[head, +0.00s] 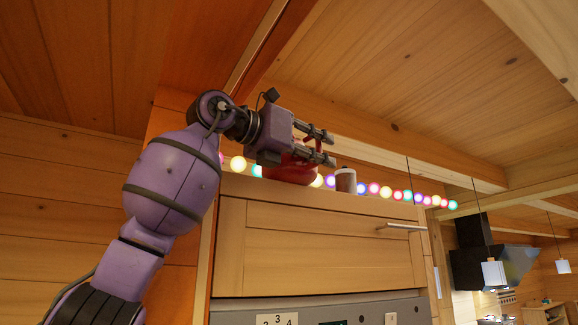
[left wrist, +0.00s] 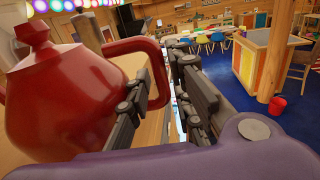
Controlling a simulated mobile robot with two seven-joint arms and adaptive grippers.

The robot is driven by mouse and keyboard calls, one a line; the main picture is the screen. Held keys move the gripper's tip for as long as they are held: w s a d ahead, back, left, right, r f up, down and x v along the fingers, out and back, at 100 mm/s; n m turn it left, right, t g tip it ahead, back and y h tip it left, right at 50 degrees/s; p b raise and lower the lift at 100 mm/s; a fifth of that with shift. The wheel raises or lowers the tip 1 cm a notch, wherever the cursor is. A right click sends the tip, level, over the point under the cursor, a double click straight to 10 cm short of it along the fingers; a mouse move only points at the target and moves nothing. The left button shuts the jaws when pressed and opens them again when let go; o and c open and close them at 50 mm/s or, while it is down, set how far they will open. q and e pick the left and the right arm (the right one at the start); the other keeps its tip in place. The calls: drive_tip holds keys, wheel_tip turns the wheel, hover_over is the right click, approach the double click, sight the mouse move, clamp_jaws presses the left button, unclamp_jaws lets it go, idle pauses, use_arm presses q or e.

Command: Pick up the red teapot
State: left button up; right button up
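The red teapot (head: 290,172) stands on top of the wooden cabinet in the head view. In the left wrist view the teapot (left wrist: 70,100) fills the left side, upright, with its lid on and its handle (left wrist: 160,82) towards my gripper. My left gripper (head: 318,145) is open at the handle, its two fingers apart. In the left wrist view my left gripper (left wrist: 162,95) has one finger inside the handle loop and the other outside, with the handle's bar between them. Whether either finger touches the bar is unclear. My right gripper is not in view.
A white and brown cup (head: 346,180) stands on the cabinet (head: 315,250) just right of the teapot. A string of coloured lights (head: 385,192) runs behind them. The wooden ceiling is close above. In the left wrist view, a red bucket (left wrist: 278,105) stands on the blue floor far below.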

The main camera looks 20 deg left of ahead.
use_arm(q)
drive_tip(key=shift+w+d, duration=0.15)
drive_tip(key=shift+s+d+r, duration=0.1)
drive_tip(key=shift+s, duration=0.1)
clamp_jaws()
idle(0.3)
